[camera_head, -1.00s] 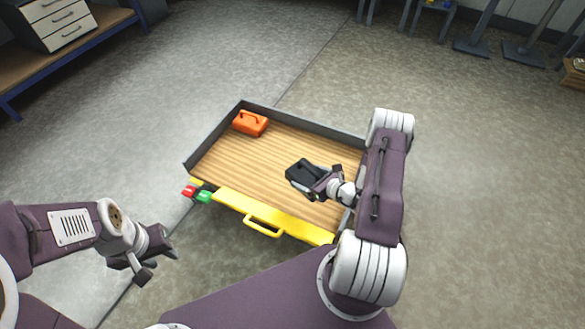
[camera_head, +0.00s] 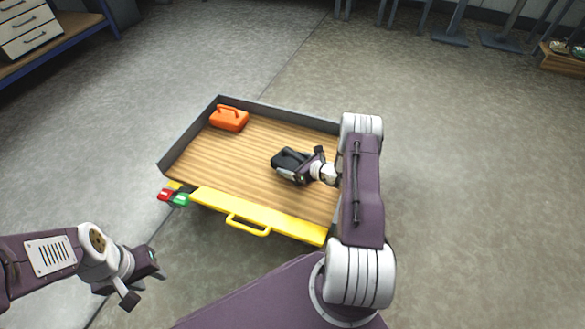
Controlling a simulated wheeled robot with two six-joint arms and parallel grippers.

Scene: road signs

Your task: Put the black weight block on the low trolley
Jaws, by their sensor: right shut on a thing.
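The black weight block (camera_head: 287,158) is over the right-hand part of the low trolley's wooden deck. My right gripper (camera_head: 301,169) is shut on it from the right side. I cannot tell whether the block touches the deck. The low trolley (camera_head: 225,169) has a wooden deck, a dark raised rim and a yellow front edge with a handle. My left gripper (camera_head: 146,281) is open and empty, low at the left, in front of the trolley and apart from it.
An orange block (camera_head: 229,118) with a handle stands in the trolley's far left corner. A workbench with drawers (camera_head: 28,31) stands at the upper left. The deck's middle is clear.

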